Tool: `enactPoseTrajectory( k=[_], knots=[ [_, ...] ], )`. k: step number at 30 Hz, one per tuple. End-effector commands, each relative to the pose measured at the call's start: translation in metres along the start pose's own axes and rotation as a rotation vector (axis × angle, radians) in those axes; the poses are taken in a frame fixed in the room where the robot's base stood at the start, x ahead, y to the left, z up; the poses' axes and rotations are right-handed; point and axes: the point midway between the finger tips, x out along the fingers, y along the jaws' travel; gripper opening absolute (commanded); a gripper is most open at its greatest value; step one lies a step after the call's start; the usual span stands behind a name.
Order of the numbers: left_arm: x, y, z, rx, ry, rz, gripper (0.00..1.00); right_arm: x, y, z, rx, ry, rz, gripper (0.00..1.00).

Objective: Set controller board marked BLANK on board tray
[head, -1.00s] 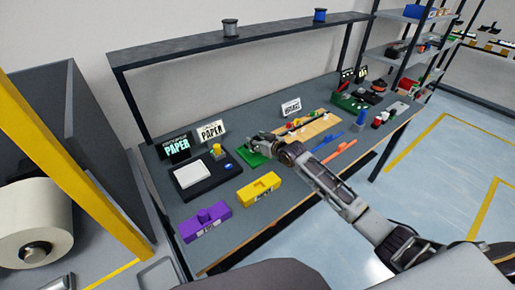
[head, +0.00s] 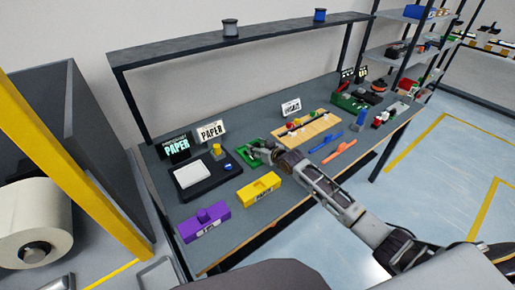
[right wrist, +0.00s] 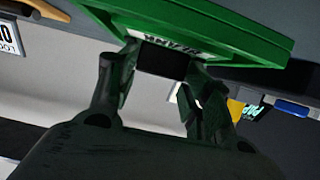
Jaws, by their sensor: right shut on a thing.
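A green controller board (head: 246,156) is held near the middle of the grey workbench in the head view. In the right wrist view the board (right wrist: 200,22) fills the top, tilted, with a white label that seems to read BLANK. My right gripper (head: 259,151) is shut on the board's near edge; its fingers (right wrist: 158,85) show on both sides of a dark block below the label. I cannot tell whether the board touches the bench. No tray is clearly marked as the board tray; a tan flat panel (head: 322,128) with small coloured parts lies to the right. My left gripper is not in view.
A black base (head: 205,188) with a white pad, a yellow knob and a blue button stands left of the board. Yellow (head: 259,187) and purple (head: 205,221) blocks stand at the near edge. Blue (head: 326,141) and orange (head: 340,151) tools lie right.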

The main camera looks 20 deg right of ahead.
Motion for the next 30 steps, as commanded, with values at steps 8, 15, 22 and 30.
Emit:
enactPoseTrajectory(
  k=[8, 15, 22, 30],
  knots=[
    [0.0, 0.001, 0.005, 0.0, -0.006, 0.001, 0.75, 0.001, 0.0, 0.002, 0.0, 0.0, 0.0, 0.71],
    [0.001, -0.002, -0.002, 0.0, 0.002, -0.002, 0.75, 0.001, 0.0, 0.001, 0.0, 0.0, 0.0, 0.71],
    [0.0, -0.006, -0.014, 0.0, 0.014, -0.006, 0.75, -0.002, 0.0, -0.001, 0.0, 0.0, 0.0, 0.71],
    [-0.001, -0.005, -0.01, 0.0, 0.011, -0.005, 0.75, -0.018, 0.001, 0.0, 0.001, -0.001, 0.001, 0.71]
  ],
)
